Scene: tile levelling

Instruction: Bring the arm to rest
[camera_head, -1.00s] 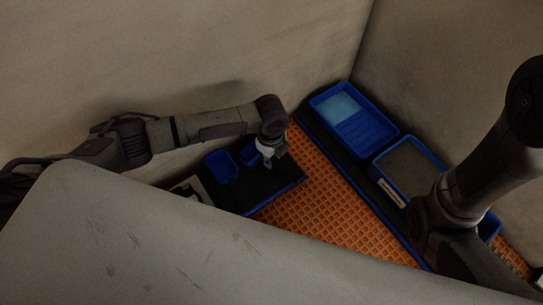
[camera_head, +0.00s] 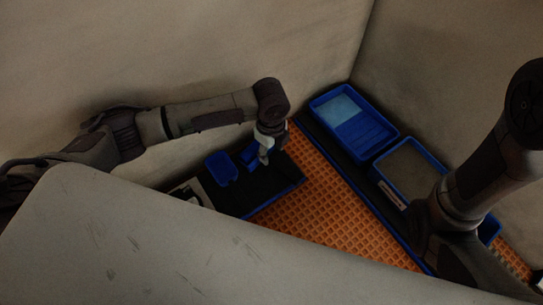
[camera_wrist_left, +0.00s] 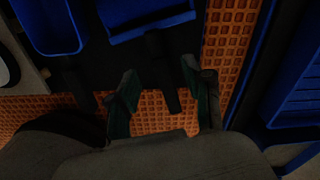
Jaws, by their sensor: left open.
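My left arm comes in from the left in the head view. Its gripper (camera_head: 265,158) points down over the dark mat (camera_head: 287,183) with the small blue bins. In the left wrist view the two fingers of the left gripper (camera_wrist_left: 160,90) are apart, with nothing between them. Dark mat and orange grid floor show beyond them. My right arm stands at the right of the head view; its gripper is out of view.
Two small blue bins (camera_head: 221,167) (camera_head: 250,154) sit on the mat. A blue tray with a light-blue patch (camera_head: 378,140) and a grey-filled blue tray (camera_head: 408,168) stand along the right wall. The orange grid floor (camera_head: 318,214) between is clear.

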